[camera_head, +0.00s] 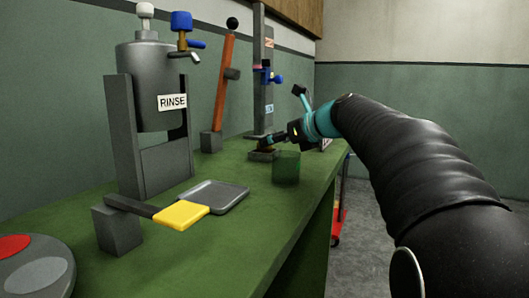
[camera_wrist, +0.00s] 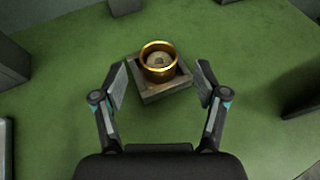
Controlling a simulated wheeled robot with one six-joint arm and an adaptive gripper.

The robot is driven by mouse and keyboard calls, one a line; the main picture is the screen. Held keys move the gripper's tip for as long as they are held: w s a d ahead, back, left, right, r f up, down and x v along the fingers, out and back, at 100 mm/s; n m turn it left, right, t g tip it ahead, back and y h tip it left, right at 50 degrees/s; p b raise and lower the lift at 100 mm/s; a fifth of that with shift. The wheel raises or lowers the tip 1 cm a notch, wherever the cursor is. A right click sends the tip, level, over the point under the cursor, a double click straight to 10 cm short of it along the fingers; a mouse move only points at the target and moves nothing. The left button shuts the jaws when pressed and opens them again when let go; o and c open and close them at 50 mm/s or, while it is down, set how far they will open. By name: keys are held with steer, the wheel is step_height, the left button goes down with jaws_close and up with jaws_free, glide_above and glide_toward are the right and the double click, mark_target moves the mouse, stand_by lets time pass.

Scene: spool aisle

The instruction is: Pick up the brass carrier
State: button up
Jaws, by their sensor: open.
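The brass carrier (camera_wrist: 159,61) is a short, open gold cup. It sits upright in a square grey holder (camera_wrist: 165,91) on the green bench. In the wrist view my gripper (camera_wrist: 161,79) is open and empty, its two fingers spread left and right of the holder's near part. The carrier lies just beyond the fingertips, near the middle between them. In the head view my gripper (camera_head: 268,142) reaches down over the holder (camera_head: 262,155), and the carrier is small and mostly hidden there.
A see-through green cup (camera_head: 286,168) stands close to the holder. A grey tray (camera_head: 212,196), a yellow paddle (camera_head: 181,215) and the RINSE tank (camera_head: 150,85) are nearer on the bench. An orange-red lever (camera_head: 222,90) and a grey post (camera_head: 263,75) stand behind. The bench's right edge drops to the floor.

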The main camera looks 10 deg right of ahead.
mark_target(265, 148)
steer(key=x, duration=0.3)
steer(key=shift+w+a+f, duration=0.2)
steer(key=shift+w+a, duration=0.05)
steer(key=shift+c, duration=0.3)
steer(key=shift+r, duration=0.1)
steer(key=c, duration=1.3)
